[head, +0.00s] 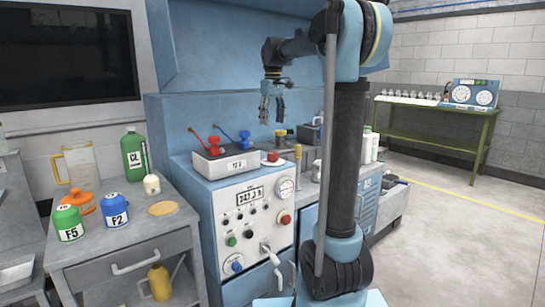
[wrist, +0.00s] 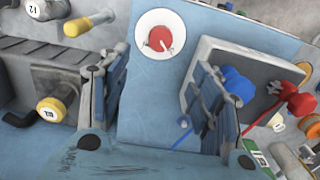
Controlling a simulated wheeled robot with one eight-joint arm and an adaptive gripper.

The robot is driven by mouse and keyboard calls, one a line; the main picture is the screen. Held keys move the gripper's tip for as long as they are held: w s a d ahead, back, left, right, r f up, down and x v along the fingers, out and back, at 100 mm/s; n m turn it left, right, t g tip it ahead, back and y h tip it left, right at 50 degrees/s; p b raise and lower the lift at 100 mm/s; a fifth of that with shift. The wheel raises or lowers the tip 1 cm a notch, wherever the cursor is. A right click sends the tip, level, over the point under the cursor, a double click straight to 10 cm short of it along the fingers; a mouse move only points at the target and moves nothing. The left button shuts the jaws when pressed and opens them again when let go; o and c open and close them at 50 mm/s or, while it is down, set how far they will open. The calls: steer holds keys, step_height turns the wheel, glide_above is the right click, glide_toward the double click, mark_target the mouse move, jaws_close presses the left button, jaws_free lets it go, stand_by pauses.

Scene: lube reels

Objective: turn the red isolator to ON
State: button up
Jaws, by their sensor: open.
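A red round knob on a white disc (head: 272,158) sits on the blue cabinet top, right of a grey box. In the wrist view the red knob (wrist: 160,39) carries a small pale pointer; no ON mark is readable. I cannot tell for certain which red control is the isolator. My gripper (head: 272,119) is open and empty, pointing down above the cabinet top, apart from the knob and levers.
The grey box (head: 226,162) stands beside the knob. A yellow-handled part (head: 298,152) is to the knob's right. The front panel (head: 255,215) has a display, gauge and knobs. Bottles and jars stand on the left bench (head: 130,235). Floor (head: 450,240) at right is clear.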

mark_target(273, 153)
step_height(273, 153, down, 15)
steer(key=shift+f, duration=0.15)
stand_by(0.4)
steer(key=c, duration=1.1)
